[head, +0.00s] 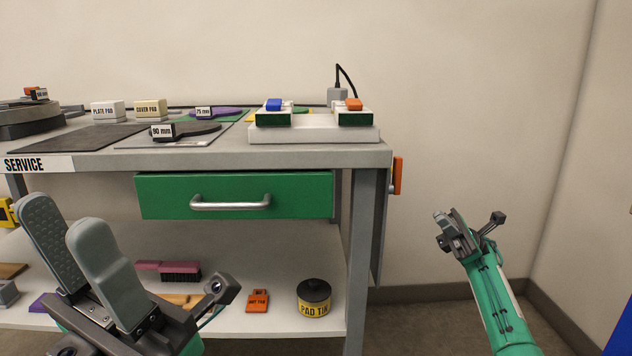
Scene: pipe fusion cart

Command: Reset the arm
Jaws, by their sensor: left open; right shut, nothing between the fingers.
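My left gripper (78,245) is at the lower left, in front of the service cart. Its two grey fingers stand apart with nothing between them, pointing up and to the left. My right gripper (447,222) is on the right, clear of the cart in front of the bare wall. Its fingers are shut and empty. The green arm behind it comes up from the lower right. Neither gripper touches anything that I can see.
The green drawer (235,195) below is shut. A pad tin (314,297) stands on the lower shelf. Free room lies right of the cart.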

